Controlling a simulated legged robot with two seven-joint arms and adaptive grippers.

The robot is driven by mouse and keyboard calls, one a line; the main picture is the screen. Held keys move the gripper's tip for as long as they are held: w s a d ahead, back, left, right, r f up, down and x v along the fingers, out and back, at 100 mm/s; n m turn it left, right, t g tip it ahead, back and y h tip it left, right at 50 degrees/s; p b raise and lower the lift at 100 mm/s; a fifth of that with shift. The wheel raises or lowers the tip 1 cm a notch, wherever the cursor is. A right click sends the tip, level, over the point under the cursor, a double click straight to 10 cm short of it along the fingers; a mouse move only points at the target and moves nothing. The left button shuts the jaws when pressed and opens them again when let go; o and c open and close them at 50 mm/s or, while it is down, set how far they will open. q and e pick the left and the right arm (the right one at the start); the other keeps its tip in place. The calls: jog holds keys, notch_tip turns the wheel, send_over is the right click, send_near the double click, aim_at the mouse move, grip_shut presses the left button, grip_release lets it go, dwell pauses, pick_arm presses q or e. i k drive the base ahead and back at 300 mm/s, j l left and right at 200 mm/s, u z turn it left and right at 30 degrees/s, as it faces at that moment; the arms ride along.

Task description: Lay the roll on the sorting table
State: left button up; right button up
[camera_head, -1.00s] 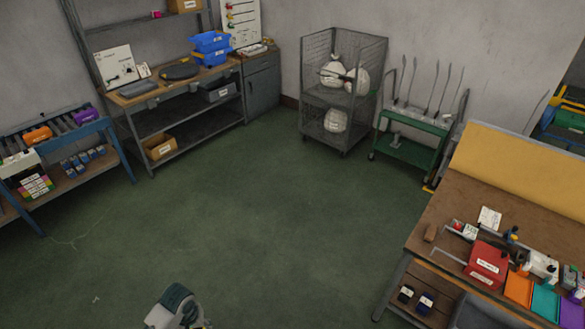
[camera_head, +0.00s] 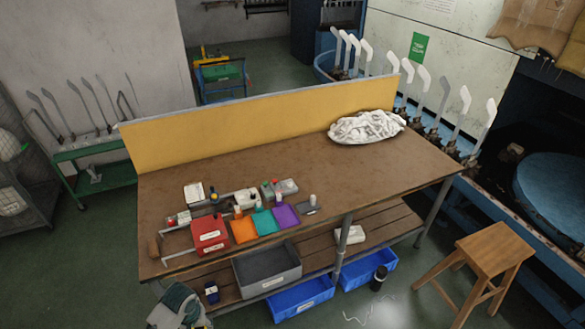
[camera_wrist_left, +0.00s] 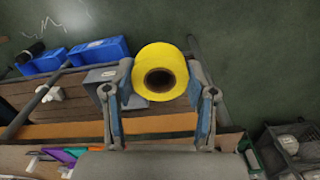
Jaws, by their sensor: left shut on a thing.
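The roll (camera_wrist_left: 160,70) is a yellow ring with a dark hollow core, seen end-on in the left wrist view. My left gripper (camera_wrist_left: 160,98) is shut on it, one finger on each side. In the head view only part of my left arm shows at the bottom left, and neither the roll nor the gripper's fingers can be made out. The sorting table (camera_head: 290,170) has a brown top and a yellow back panel (camera_head: 270,120). My right gripper is in neither view.
On the table stand a red box (camera_head: 210,233), orange, teal and purple pieces, and a heap of white cloth (camera_head: 366,126) at the back right. The middle and right of the top are clear. A wooden stool (camera_head: 485,265) stands at the right. Blue bins (camera_head: 302,297) lie below.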

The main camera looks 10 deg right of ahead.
aim_at(339, 189)
jog(key=i+l+z, duration=0.5)
jog(key=i+l, duration=0.3)
jog(key=l, duration=0.2)
jog(key=i+l+z, duration=0.45)
jog(key=i+l, duration=0.2)
jog(key=i, duration=0.25)
jog(key=i+l, duration=0.3)
jog(key=i, duration=0.1)
